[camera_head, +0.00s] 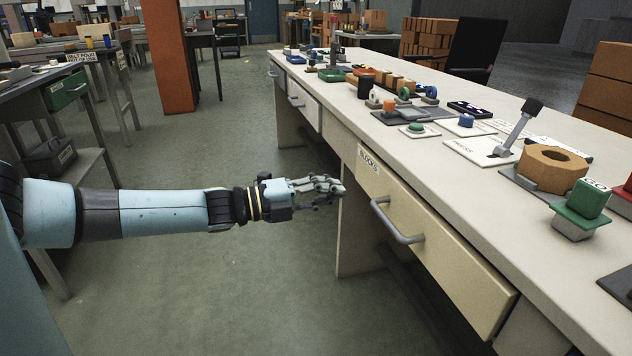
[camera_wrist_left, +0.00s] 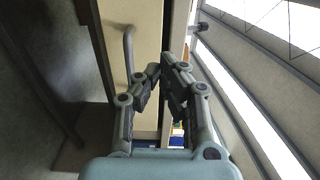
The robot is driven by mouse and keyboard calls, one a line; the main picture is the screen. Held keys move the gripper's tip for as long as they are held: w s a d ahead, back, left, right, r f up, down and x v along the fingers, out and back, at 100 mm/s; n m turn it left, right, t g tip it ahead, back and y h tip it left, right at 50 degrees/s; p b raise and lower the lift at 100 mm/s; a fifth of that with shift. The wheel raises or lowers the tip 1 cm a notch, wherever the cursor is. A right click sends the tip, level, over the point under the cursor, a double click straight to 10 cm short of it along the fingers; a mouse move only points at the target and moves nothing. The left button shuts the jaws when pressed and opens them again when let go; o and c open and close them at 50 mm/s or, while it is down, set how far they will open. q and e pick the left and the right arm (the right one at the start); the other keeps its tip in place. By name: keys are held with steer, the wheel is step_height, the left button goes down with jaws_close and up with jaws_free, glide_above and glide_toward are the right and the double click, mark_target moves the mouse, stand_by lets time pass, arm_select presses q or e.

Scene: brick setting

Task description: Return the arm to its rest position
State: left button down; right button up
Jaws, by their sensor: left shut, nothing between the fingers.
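My left arm (camera_head: 150,212) reaches in from the left, stretched nearly level over the floor. Small patches of yellow and blue show behind the fingers, so the drawer seems to stand a little open. Whether the fingers touch the drawer I cannot tell. My right gripper is not in view.
A long workbench (camera_head: 480,190) runs along the right, with a lever (camera_head: 518,125), a green block (camera_head: 587,198) and a wooden ring nut (camera_head: 552,168) on it. The drawer handle (camera_head: 395,222) juts out. Open green floor (camera_head: 240,290) lies left of the bench. Shelving (camera_head: 70,115) stands at the left.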

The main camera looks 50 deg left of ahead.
arm_select(q)
steer(key=shift+v, duration=1.2)
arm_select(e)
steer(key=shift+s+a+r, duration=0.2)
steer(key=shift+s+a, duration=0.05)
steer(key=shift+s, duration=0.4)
